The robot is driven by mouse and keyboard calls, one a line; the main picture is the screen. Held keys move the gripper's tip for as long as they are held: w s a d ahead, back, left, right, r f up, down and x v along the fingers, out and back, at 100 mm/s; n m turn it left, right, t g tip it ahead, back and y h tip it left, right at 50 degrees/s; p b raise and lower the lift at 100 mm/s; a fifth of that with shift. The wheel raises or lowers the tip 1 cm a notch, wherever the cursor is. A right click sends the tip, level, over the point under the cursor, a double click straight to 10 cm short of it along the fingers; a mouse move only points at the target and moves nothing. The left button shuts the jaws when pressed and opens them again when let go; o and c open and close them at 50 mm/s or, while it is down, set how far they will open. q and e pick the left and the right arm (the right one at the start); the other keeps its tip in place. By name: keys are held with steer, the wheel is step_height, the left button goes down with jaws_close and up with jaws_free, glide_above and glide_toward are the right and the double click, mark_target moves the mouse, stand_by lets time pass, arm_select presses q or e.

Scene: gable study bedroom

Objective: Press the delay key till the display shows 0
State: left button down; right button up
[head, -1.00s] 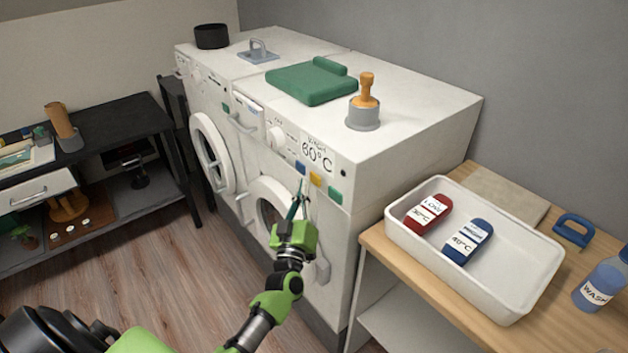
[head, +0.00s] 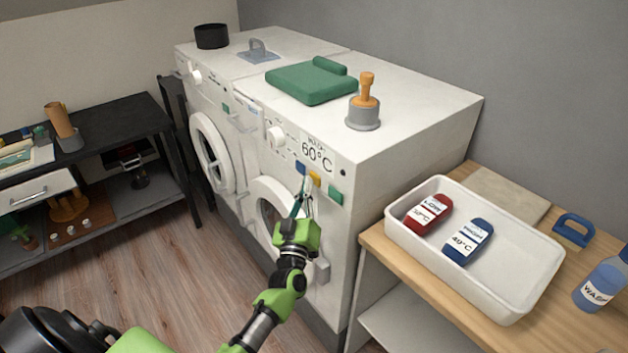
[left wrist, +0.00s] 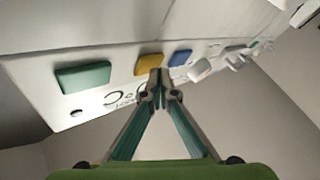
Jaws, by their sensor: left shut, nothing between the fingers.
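The right-hand washing machine (head: 400,165) has blue (head: 300,168), yellow (head: 314,178) and green (head: 335,196) keys on its front panel. I cannot read which one is the delay key. The print above them reads 60°C (head: 317,153); no separate digit display is legible. My left gripper (head: 307,183) is shut and empty, its tips at the panel close to the yellow key. In the left wrist view the fingertips (left wrist: 158,77) overlap the lower edge of the yellow key (left wrist: 149,65), left of the blue key (left wrist: 180,58). Contact cannot be told. My right gripper is out of view.
A wooden table (head: 440,305) at right holds a white tray (head: 500,305) with red and blue bottles. A black shelf unit (head: 115,115) stands at left.

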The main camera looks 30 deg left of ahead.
arm_select(q)
steer(key=shift+w+d, duration=0.15)
steer(key=shift+w, duration=0.15)
stand_by(0.6)
steer(key=shift+s, duration=0.1)
steer(key=shift+s+a, duration=0.3)
steer(key=shift+s, duration=0.35)
steer(key=shift+s+p, duration=0.1)
steer(key=shift+p, duration=0.25)
steer(key=s, duration=0.1)
steer(key=s+a+p, duration=0.1)
steer(key=s, duration=0.1)
steer(key=s+a, duration=0.1)
steer(key=shift+s, duration=0.2)
stand_by(0.6)
